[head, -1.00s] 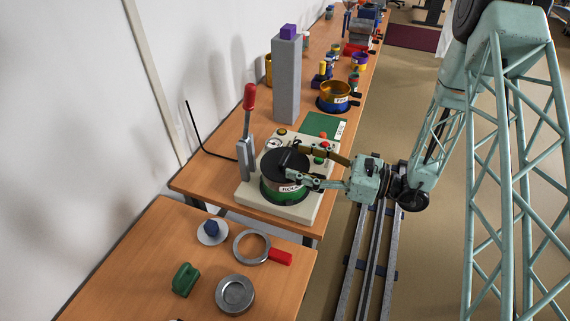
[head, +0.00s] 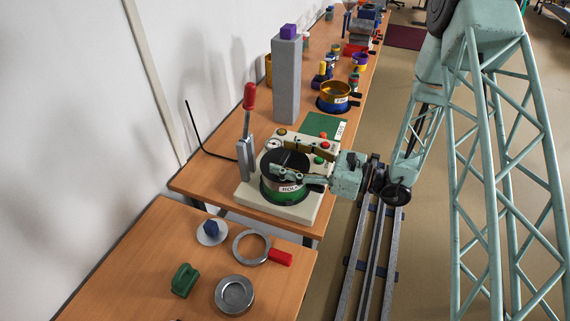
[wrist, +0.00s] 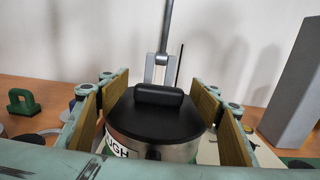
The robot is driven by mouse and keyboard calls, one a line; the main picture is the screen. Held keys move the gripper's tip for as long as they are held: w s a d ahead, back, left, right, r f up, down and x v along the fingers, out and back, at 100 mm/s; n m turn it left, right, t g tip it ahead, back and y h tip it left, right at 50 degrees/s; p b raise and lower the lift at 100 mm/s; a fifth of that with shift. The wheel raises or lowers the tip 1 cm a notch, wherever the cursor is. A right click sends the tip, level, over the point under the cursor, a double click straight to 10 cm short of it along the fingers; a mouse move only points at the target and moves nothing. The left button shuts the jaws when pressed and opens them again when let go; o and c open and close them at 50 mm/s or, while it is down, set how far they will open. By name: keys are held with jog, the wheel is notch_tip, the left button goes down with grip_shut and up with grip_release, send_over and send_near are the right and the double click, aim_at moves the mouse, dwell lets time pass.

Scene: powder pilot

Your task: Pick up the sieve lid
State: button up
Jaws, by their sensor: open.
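The black round sieve lid (head: 291,159) has a black bar handle (wrist: 158,95) across its top. It sits on a round silver-and-green vessel (head: 271,190) with a white label, on a cream machine base (head: 246,195). My gripper (head: 281,159) is open, reaching in from the right in the head view. Its two fingers lie on either side of the lid. In the wrist view the lid (wrist: 150,122) and its handle are between the tan finger pads, with gaps visible beside the handle. Whether the pads touch the lid's rim cannot be told.
A red-knobbed lever (head: 249,98) and a tall grey column (head: 287,80) stand behind the vessel. The nearer table holds a blue-knobbed disc (head: 204,238), a red-handled ring (head: 236,250), a green handle (head: 184,280) and a grey pan (head: 235,294).

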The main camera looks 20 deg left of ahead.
aim_at(286, 156)
jog(key=shift+c, duration=0.4)
jog(key=c, duration=0.9)
jog(key=shift+r, duration=0.2)
jog(key=shift+c, duration=0.2)
jog(key=shift+r+p, duration=0.35)
jog(key=shift+r, duration=1.15)
jog(key=shift+w+d+r, duration=0.1)
jog(key=shift+d+r, duration=0.05)
jog(key=shift+d, duration=0.05)
jog(key=w+d, duration=0.2)
jog(key=d, duration=0.5)
jog(key=w+d+r+p, duration=0.1)
jog(key=w+d, duration=0.1)
jog(key=d, duration=0.6)
jog(key=shift+w+r, duration=0.15)
jog(key=shift+w, duration=0.1)
